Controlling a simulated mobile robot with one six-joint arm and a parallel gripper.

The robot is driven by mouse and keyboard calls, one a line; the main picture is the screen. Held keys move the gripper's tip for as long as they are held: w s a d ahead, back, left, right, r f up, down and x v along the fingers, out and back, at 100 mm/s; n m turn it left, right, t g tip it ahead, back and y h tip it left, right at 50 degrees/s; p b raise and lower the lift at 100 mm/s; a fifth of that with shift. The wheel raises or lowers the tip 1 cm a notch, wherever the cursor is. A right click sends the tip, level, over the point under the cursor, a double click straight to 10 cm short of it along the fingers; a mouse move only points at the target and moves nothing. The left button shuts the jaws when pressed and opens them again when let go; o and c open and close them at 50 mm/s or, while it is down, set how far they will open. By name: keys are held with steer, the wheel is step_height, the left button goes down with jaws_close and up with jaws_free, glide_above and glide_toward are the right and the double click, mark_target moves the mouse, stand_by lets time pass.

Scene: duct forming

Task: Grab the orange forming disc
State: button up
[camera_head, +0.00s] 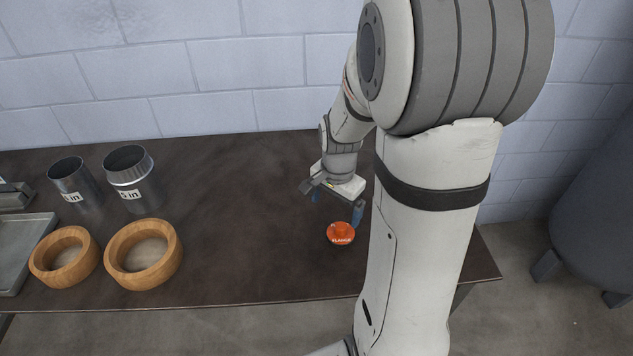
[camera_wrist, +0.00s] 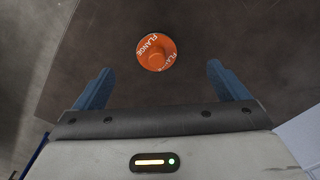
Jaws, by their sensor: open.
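The orange forming disc (camera_head: 341,233) lies on the dark table near its front edge, with white "FLANGE" lettering and a raised knob in its middle. In the wrist view the disc (camera_wrist: 157,52) shows beyond the fingertips, roughly centred between them and slightly to the left. My gripper (camera_head: 336,203) is above the table, a little behind and above the disc. In the wrist view my gripper (camera_wrist: 160,82) has its two blue fingers wide apart with nothing between them. The disc is apart from the fingers.
A grey metal tray (camera_head: 22,250) is at the far left. The table's middle is clear. A brick wall (camera_head: 220,65) stands behind.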

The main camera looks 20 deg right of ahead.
mark_target(341, 226)
steer(key=d+f+m, duration=0.1)
steer(key=w+d+f+m, duration=0.1)
steer(key=f, duration=0.1)
steer(key=shift+d+f+g, duration=0.15)
steer(key=shift+f+g, duration=0.05)
steer(key=shift+g, duration=0.1)
steer(key=shift+s+d+f+p, duration=0.1)
steer(key=shift+f+p, duration=1)
steer(key=shift+f, duration=2.85)
steer(key=shift+c, duration=0.3)
steer(key=c, duration=1.3)
steer(key=shift+r, duration=0.1)
